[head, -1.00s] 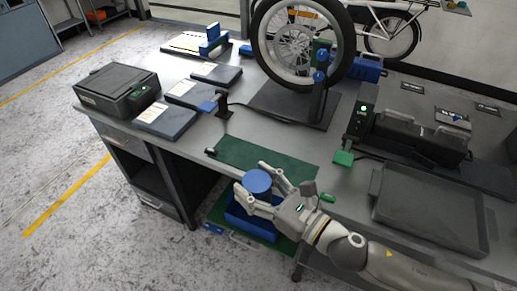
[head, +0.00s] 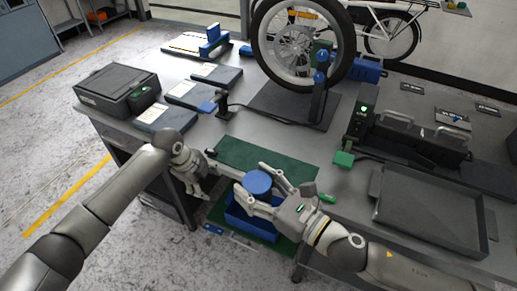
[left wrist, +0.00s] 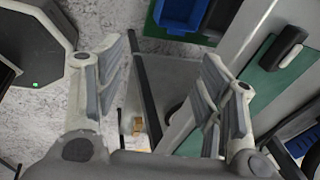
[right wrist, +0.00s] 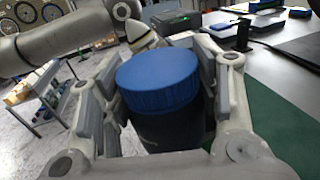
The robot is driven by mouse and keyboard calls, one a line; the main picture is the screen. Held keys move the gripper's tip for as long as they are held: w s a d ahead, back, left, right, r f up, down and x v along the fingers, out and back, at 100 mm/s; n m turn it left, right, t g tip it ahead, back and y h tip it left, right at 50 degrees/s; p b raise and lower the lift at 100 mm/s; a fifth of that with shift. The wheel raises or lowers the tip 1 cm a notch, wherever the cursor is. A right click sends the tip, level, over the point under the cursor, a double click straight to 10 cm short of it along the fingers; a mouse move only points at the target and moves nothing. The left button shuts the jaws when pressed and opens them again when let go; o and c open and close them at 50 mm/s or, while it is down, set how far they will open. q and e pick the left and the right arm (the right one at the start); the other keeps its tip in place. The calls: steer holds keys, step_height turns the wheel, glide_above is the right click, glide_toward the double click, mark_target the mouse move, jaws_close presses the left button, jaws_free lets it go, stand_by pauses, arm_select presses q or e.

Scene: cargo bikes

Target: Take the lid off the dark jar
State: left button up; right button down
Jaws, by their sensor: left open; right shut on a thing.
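The dark jar (right wrist: 165,128) is upright between the fingers of my right gripper, with a ribbed blue lid (right wrist: 158,75) on top. In the head view the blue lid (head: 257,181) shows between the fingers of my right gripper (head: 262,194), which is shut on the jar above a blue bin. My left gripper (head: 197,192) is open and empty, to the left of the jar and apart from it. In the left wrist view its fingers (left wrist: 160,95) are spread wide, and the jar cannot be made out there.
A blue bin (head: 240,222) is below the jar on a green board. A green mat (head: 240,157) lies on the bench near the front edge. A bike wheel (head: 290,45) on a stand, a black case (head: 117,88) and a dark tray (head: 430,208) occupy the bench.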

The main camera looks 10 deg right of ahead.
arm_select(q)
steer(key=s+d+r+m, duration=0.1)
steer(key=d+r+m, duration=0.55)
steer(key=r, duration=0.55)
step_height(320, 180, up, 16)
steer(key=m+g+y, duration=0.2)
steer(key=m+y, duration=0.1)
steer(key=m, duration=1.3)
glide_above(258, 181)
steer(key=shift+w+d, duration=0.1)
steer(key=shift+s+m, duration=0.2)
steer(key=shift+m, duration=0.05)
step_height(258, 181, down, 8)
steer(key=shift+r, duration=0.15)
